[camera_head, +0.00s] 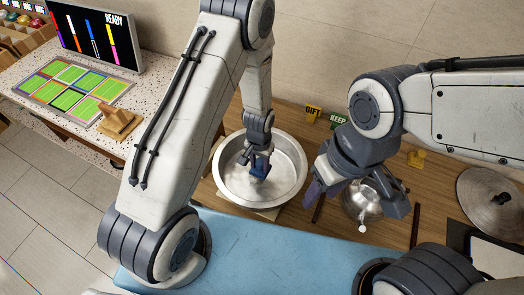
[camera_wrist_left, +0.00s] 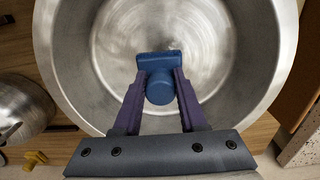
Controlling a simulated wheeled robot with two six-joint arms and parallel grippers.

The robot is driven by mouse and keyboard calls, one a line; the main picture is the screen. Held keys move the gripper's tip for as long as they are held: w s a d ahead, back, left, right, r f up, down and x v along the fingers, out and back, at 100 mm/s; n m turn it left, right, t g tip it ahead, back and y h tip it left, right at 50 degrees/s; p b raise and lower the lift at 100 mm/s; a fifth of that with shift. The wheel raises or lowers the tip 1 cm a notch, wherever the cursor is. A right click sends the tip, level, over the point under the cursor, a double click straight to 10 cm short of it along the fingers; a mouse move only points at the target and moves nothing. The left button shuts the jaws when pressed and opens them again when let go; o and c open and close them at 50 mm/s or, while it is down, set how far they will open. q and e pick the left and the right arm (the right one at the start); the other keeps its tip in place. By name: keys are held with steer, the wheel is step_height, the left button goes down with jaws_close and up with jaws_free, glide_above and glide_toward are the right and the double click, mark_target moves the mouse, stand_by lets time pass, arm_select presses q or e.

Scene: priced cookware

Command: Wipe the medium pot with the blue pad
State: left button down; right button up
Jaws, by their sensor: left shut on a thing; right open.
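A wide silver pot (camera_head: 298,172) stands open on a wooden board in the middle of the head view. Its inside fills much of the left wrist view (camera_wrist_left: 245,60), with smudged streaks on its floor. My left gripper (camera_head: 259,160) reaches down into the pot and is shut on the blue pad (camera_head: 260,170). The pad's round blue grip shows between the purple fingers in the left wrist view (camera_wrist_left: 159,88). The pad is over the pot's floor; whether it touches is hard to tell. My right gripper (camera_head: 355,195) is open over a smaller round silver pot (camera_head: 362,203), partly covering it.
A lid (camera_head: 490,200) lies at the right. GIFT (camera_head: 313,111) and KEEP (camera_head: 338,121) signs stand behind the pots. A counter at the left holds a screen (camera_head: 95,35) reading READY, a green-celled panel (camera_head: 75,90) and a wooden stamp-like block (camera_head: 119,120).

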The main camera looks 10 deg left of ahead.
arm_select(q)
steer(key=shift+r+p, duration=0.65)
steer(key=shift+r, duration=0.5)
